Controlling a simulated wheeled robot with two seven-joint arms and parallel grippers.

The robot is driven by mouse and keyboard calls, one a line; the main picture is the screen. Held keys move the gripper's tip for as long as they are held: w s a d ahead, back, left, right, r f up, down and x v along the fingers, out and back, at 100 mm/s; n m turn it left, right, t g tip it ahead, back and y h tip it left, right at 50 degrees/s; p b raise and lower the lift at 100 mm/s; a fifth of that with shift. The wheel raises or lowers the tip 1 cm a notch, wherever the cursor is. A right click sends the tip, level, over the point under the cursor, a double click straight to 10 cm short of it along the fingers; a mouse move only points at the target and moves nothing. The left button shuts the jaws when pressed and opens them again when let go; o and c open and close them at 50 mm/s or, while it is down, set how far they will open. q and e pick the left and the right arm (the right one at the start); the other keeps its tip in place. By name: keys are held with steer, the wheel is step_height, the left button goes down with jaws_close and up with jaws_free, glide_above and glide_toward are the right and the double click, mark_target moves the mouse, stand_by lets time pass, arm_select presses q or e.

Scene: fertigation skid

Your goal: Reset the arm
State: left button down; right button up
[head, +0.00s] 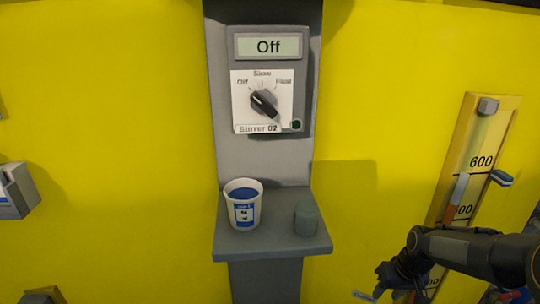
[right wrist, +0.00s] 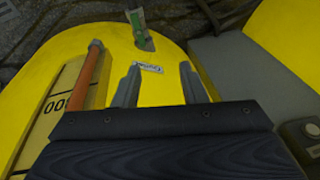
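My right arm comes in from the right in the head view. Its dark gripper (head: 382,284) is low in front of the yellow wall, left of the scale board's lower end. In the right wrist view the two grey fingers (right wrist: 159,86) stand apart with nothing between them. A small white label on the yellow surface shows beyond the gap. My left gripper is not in view.
A grey column carries a stirrer switch (head: 264,101) under a display reading "Off". Its shelf (head: 270,242) holds a white cup (head: 243,210) of blue content and a grey-green cylinder (head: 306,218). A scale board (head: 480,140) stands behind my right arm. A grey box (head: 14,192) is at left.

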steer(key=s+a+r+t+y, duration=0.15)
steer(key=s+a+r, duration=0.25)
steer(key=s+r, duration=0.6)
steer(key=s+a+r+m+t, duration=0.15)
steer(key=s+a, duration=0.45)
steer(key=s, duration=0.8)
step_height(320, 180, up, 35)
steer(key=p, duration=3.4)
steer(key=shift+w+a+f+t+y, duration=0.2)
steer(key=shift+t+y, duration=0.1)
steer(key=shift+y, duration=0.15)
steer(key=shift+n, duration=0.25)
